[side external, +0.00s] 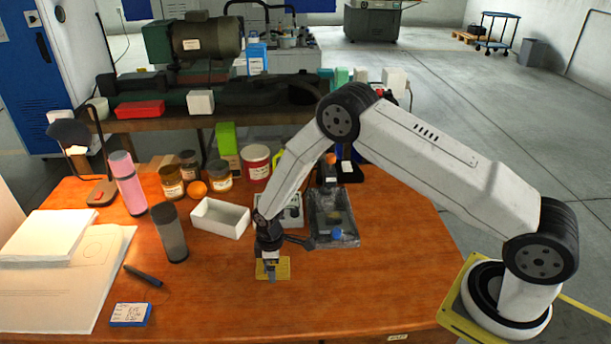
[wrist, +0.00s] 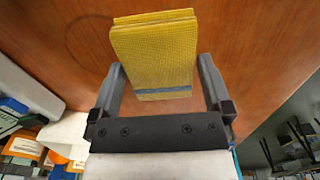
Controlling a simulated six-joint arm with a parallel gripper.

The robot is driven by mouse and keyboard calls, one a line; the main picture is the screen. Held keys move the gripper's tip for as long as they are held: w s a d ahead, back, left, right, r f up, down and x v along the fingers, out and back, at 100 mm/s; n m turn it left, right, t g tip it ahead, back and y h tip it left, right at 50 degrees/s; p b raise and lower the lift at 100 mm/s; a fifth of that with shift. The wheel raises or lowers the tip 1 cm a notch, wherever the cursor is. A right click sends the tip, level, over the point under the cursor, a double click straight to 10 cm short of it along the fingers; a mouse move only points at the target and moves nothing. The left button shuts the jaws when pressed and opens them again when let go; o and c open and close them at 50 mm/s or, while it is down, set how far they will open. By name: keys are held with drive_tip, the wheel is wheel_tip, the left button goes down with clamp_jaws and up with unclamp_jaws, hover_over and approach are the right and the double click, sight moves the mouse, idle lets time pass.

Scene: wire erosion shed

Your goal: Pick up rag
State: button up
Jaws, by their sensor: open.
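The rag (side external: 283,268) is a yellow, folded, textured cloth with a bluish stripe. It lies on the orange-brown wooden table (side external: 360,288) in the side external view. In the wrist view the rag (wrist: 155,50) shows its layered folds, and its striped end appears between the two dark fingers. My gripper (side external: 271,278) points down right at the rag and hides part of it. In the wrist view my gripper (wrist: 160,78) is open, with a finger on each side of the rag. I cannot tell whether either finger touches it.
A white open box (side external: 221,218) and a grey tray (side external: 335,216) stand behind my gripper. A dark grey cylinder (side external: 170,232), a pen (side external: 144,276) and a blue-and-white box (side external: 130,314) are to the left. The table's front right is clear.

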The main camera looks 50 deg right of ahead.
idle(0.3)
drive_tip(key=c, duration=0.9)
drive_tip(key=shift+c, duration=0.2)
drive_tip(key=shift+r, duration=0.15)
drive_tip(key=shift+r, duration=0.7)
drive_tip(key=s+d+r, duration=0.1)
drive_tip(key=s+r, duration=1)
drive_tip(key=s, duration=0.3)
drive_tip(key=shift+d+r, duration=0.15)
drive_tip(key=shift+r, duration=0.05)
